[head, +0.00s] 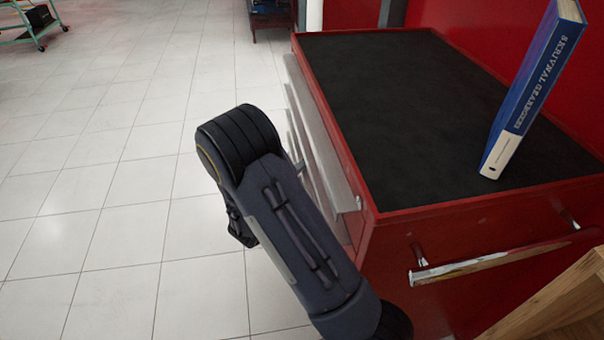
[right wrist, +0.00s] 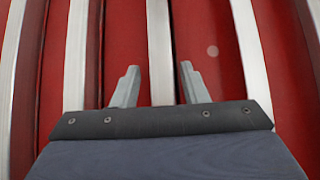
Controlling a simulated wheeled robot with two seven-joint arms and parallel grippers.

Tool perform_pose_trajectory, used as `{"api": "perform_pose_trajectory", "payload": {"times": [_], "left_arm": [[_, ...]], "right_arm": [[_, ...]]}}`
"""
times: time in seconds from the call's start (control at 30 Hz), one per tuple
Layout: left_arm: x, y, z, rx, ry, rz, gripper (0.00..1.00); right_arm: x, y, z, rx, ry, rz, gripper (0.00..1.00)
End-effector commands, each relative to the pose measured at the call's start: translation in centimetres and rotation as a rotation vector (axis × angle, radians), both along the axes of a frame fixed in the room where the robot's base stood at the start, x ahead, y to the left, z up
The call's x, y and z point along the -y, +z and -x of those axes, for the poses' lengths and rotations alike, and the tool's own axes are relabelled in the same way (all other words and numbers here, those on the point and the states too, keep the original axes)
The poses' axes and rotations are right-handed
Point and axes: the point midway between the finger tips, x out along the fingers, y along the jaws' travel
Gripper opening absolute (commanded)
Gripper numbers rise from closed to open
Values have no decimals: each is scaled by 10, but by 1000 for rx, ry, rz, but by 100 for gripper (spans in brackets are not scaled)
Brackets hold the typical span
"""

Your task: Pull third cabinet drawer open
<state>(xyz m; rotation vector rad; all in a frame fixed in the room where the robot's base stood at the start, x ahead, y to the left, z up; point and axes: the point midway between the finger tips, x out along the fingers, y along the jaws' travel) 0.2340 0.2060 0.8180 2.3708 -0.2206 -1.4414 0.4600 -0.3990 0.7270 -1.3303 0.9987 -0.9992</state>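The red cabinet (head: 345,165) has a black top, and its drawer side with several long silver handles (head: 318,150) faces left in the head view. My right arm reaches down in front of that side and hides part of it. In the right wrist view, red drawer fronts with upright-looking silver handles fill the picture. My right gripper (right wrist: 158,82) is open, its two fingers apart, and one silver handle (right wrist: 159,40) runs between them. I cannot tell whether the fingers touch it. Which drawer this is cannot be told. The drawers look shut. My left gripper is not in view.
A blue book (head: 535,85) stands tilted on the cabinet top. A metal side bar (head: 490,262) sticks out from the cabinet's near end, close to a wooden edge (head: 560,300). The tiled floor (head: 100,190) to the left is clear. A green cart (head: 35,25) stands far off.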

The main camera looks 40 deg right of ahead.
Motion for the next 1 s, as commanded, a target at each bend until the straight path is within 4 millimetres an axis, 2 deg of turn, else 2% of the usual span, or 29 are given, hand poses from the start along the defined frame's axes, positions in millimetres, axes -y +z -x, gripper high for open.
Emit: {"api": "perform_pose_trajectory", "payload": {"times": [0.33,0.63,1.0], "left_arm": [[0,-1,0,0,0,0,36],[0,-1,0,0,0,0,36],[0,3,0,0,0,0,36]], "right_arm": [[5,0,-1,0,0,0,39],[5,0,-1,-1,0,-2,0],[-1,-1,-4,-3,1,-5,0]]}}
